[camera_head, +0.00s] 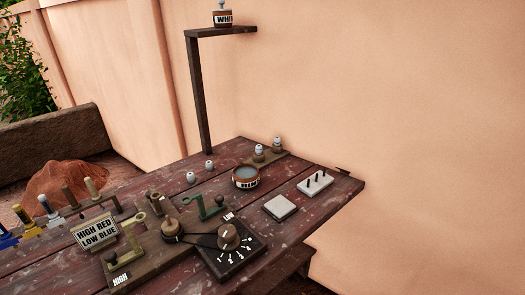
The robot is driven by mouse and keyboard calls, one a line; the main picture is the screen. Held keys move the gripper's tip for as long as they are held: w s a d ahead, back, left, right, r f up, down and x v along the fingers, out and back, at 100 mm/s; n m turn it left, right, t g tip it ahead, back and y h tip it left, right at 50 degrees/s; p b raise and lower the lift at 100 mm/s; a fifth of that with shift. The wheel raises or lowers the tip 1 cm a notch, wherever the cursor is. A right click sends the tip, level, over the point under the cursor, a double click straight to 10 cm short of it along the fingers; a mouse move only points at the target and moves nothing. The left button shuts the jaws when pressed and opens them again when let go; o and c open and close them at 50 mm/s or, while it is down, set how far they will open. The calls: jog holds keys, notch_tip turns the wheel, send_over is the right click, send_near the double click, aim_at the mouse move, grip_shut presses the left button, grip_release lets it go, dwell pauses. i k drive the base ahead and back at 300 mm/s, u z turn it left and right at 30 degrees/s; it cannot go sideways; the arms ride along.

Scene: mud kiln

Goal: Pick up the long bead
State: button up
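I cannot tell for sure which thing is the long bead. Two small grey-white beads lie on the table, one (191,177) nearer and one (209,165) farther right; both look round. Two more grey beads, one (259,149) and one (277,140), sit on brown stubs on a small wooden strip (270,157) at the back edge. My gripper is not in view.
The dark plank table (310,215) holds a round labelled bowl (246,176), a white square pad (280,207), a pegged white block (315,184), a numbered dial (228,236), a "HIGH RED LOW BLUE" sign (95,232) and several upright handles at left. A tall bracket (200,95) bears a "WHITE" jar (223,17).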

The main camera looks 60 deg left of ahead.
aim_at(258, 148)
jog(key=z, duration=0.05)
jog(key=i, duration=2.45)
jog(key=u, duration=3.35)
jog(key=i, duration=1.05)
